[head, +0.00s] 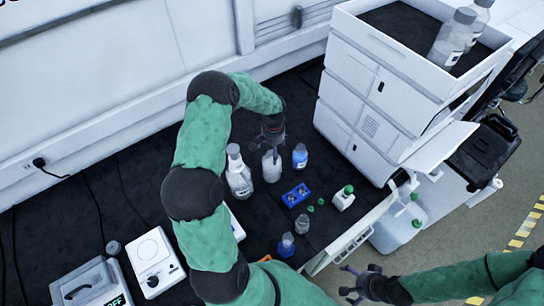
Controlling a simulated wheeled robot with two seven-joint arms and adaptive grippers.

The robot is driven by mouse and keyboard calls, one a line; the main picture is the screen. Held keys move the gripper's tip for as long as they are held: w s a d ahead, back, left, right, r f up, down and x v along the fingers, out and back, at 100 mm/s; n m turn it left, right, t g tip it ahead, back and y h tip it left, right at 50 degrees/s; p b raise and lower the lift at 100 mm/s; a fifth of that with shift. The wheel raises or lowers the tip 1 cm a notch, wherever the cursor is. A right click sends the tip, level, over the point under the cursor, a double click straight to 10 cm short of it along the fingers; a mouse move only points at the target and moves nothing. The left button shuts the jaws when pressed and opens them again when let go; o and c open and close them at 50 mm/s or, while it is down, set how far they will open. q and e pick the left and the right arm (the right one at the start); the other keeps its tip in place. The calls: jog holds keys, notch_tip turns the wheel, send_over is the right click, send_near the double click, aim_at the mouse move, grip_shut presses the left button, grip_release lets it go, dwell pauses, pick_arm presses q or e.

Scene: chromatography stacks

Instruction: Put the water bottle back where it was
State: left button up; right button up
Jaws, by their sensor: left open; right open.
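Several bottles stand on the dark bench top; I cannot read their labels, so I cannot tell which is the water bottle. A clear bottle with a pale cap (238,175) stands upright on the left. A whitish bottle (272,170) stands just right of it, its top hidden by my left gripper (272,148). That gripper is open and points down at this bottle; I cannot tell whether the fingers touch it. A smaller bottle with blue contents (300,157) stands to the right. My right gripper (358,285) is open and empty, in front of the bench edge.
A blue rack (296,195), a green-capped bottle (343,198), green caps (315,205) and small bottles (302,224) lie nearer. The white instrument stack (375,95) stands right, with bottles on top. A white stirrer-like device (153,262) is at left. Bench left of my arm is mostly clear.

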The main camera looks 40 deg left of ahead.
pick_arm(q)
notch_tip(320, 180, up, 6)
jog(key=shift+w+f, duration=0.1)
jog(key=shift+f, duration=0.05)
dwell(0.3)
